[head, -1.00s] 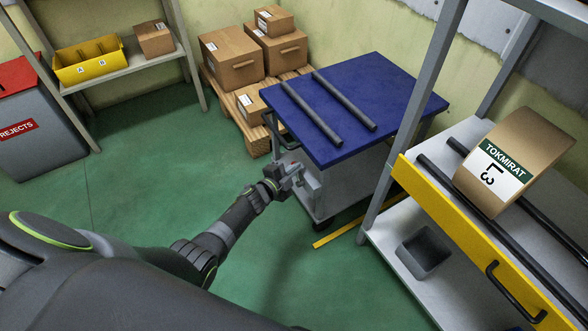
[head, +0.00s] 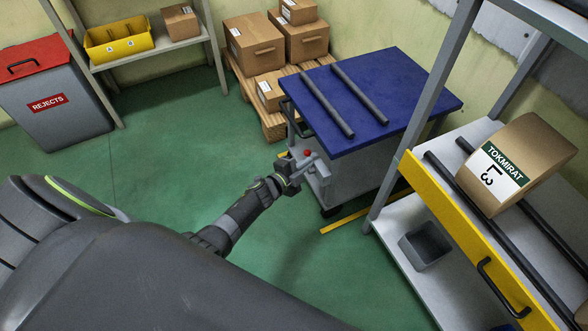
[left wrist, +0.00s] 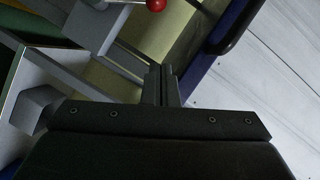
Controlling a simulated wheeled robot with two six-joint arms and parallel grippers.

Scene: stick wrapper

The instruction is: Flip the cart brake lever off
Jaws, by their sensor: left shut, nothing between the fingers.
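The cart (head: 340,182) has a blue top (head: 420,97) and a pale grey body. Its brake lever (head: 307,153) ends in a red ball knob at the cart's near left corner. The knob also shows at the top edge of the left wrist view (left wrist: 156,5), with a thin rod beside a grey block. My left gripper (head: 304,166) is at that corner, just below the knob in the head view. In the left wrist view its fingers (left wrist: 159,84) are together and empty, apart from the knob in the picture. My right gripper is out of view.
Two dark bars (head: 357,92) lie on the cart top. A dark push handle (head: 290,117) is on its left side. Green floor is clear to the left.

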